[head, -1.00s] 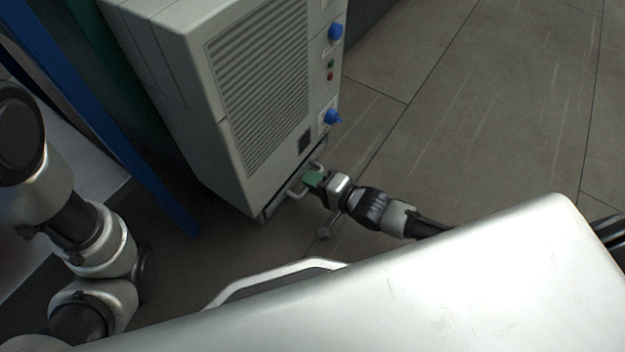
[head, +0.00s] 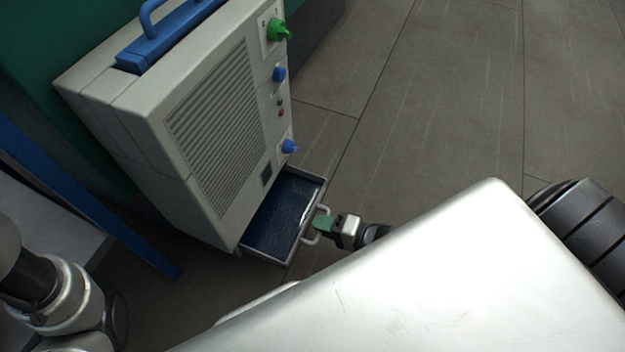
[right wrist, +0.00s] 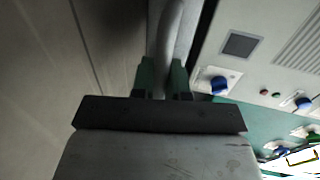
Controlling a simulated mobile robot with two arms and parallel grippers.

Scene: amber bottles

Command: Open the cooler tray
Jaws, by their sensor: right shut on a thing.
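The cooler (head: 150,135) is a pale grey box with a vent grille, on the left of the head view. Its tray (head: 279,258) is pulled out at the bottom, and the dark blue inside shows. My right gripper (head: 322,224), with green fingers, is shut on the tray's light handle (head: 317,239). In the right wrist view the handle (right wrist: 172,40) runs between the two green fingertips (right wrist: 162,78). The left arm shows at the lower left of the head view, but its gripper is out of the picture.
Blue knobs (head: 289,147) and a green knob (head: 279,30) stick out of the cooler's front. A blue post (head: 120,225) stands left of it. My own white body covers the lower right. Tiled floor (head: 430,90) to the right is clear.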

